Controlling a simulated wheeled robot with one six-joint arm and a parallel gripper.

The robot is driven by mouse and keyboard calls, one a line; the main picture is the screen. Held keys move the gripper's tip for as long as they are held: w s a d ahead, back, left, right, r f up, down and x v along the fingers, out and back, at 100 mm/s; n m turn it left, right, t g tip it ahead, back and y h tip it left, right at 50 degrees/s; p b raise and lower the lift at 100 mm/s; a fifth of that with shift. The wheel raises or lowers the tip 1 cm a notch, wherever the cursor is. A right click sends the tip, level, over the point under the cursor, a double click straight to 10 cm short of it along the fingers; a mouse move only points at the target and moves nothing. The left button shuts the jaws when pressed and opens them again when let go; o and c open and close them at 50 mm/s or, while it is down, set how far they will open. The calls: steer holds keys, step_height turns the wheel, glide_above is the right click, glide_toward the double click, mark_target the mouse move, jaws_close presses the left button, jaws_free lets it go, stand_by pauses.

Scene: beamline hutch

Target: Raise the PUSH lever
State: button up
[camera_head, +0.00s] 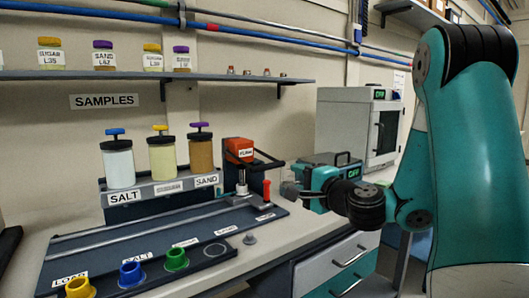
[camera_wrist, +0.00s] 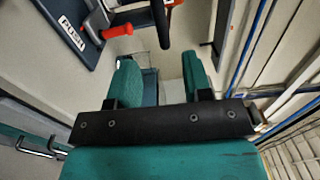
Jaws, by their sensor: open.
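A red-handled lever (camera_head: 266,190) stands upright at the right end of the dark rail, behind a small white label too small to read surely. In the wrist view, the red handle (camera_wrist: 117,31) lies near the top left, beside a white label (camera_wrist: 71,34) that seems to read PUSH. My gripper (camera_head: 289,190) is just right of the red handle in the head view. In the wrist view its two teal fingers (camera_wrist: 160,68) are apart, with nothing held between them. The red handle is outside the fingers, to their upper left.
An orange press head (camera_head: 239,150) with a dark arm stands behind the lever. A teal device (camera_head: 330,172) sits close behind my gripper. Three jars (camera_head: 162,157) stand on a rack at left; coloured cups (camera_head: 131,273) are in front. The counter's front strip is mostly clear.

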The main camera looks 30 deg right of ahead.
mark_target(270, 167)
steer(key=w+p, duration=0.2)
steer(key=w, duration=0.2)
steer(key=w+p, duration=0.3)
steer(key=w, duration=0.1)
steer(key=w+p, duration=0.2)
steer(key=w, duration=0.3)
steer(key=shift+a+r, duration=0.25)
steer(key=shift+a, duration=0.05)
steer(key=shift+w+f+p, duration=0.2)
steer(key=shift+w+p, duration=0.25)
steer(key=shift+w, duration=0.2)
jaws_close()
